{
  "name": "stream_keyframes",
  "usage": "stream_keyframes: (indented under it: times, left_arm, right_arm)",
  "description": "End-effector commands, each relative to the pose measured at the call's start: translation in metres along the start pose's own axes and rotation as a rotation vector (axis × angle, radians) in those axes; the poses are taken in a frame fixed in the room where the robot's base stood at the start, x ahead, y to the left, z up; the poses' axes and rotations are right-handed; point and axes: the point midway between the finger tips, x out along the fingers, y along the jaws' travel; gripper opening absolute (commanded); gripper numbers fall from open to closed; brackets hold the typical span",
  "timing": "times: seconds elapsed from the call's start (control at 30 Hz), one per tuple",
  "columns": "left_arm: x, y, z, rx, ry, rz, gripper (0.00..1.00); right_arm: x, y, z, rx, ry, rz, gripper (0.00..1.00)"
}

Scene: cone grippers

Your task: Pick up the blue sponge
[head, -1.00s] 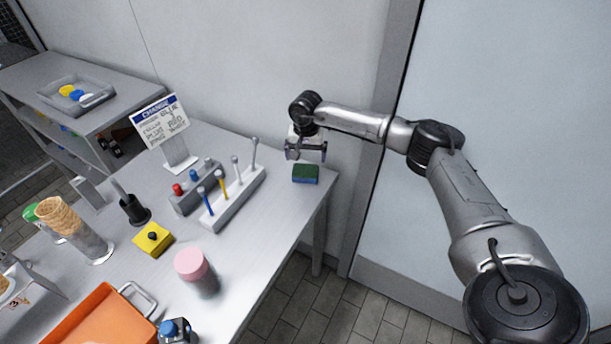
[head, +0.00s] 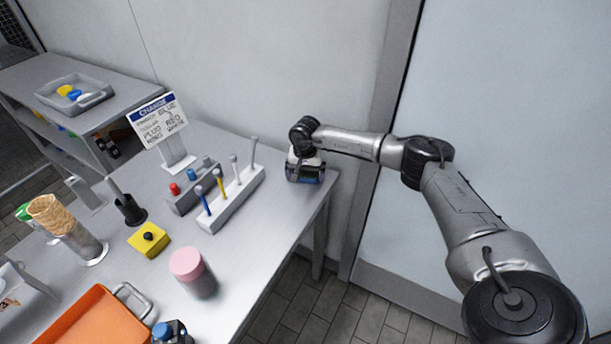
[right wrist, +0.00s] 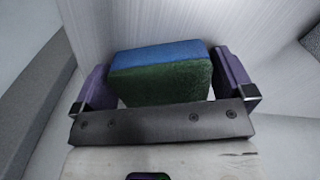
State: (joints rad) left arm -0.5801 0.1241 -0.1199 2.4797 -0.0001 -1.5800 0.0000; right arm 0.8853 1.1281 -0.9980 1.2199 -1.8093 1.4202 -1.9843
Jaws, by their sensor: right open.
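The blue sponge (right wrist: 160,75) has a blue face and a green face. It shows in the right wrist view between the two purple finger pads of my right gripper (right wrist: 168,82), with a narrow gap on either side. In the head view my right gripper (head: 305,175) is down at the table's far right corner, around the sponge (head: 308,174), which it mostly hides. The right gripper is open. My left gripper is not in view.
A white rack (head: 232,200) with several upright handles stands left of the right gripper. A sign (head: 158,122), a yellow block (head: 148,241), a pink-topped jar (head: 192,272) and an orange tray (head: 95,322) are farther left. The table's right edge is close by the gripper.

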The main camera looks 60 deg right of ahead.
Motion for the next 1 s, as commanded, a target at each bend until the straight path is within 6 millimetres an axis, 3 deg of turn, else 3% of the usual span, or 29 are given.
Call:
stream_keyframes:
  times: [0.17,0.57,0.83,1.0]
  left_arm:
    - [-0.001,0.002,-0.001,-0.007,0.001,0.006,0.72]
    - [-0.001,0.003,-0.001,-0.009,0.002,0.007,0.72]
    - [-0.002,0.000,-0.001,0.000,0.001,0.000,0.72]
    - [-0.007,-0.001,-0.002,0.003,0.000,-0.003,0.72]
  right_arm:
    - [-0.001,0.000,0.000,0.000,0.000,-0.001,1.00]
    - [-0.001,0.000,0.000,0.001,0.000,-0.001,0.64]
    - [-0.005,0.000,0.000,0.001,0.001,-0.001,0.64]
    - [-0.021,0.000,0.000,0.001,0.001,-0.002,0.64]
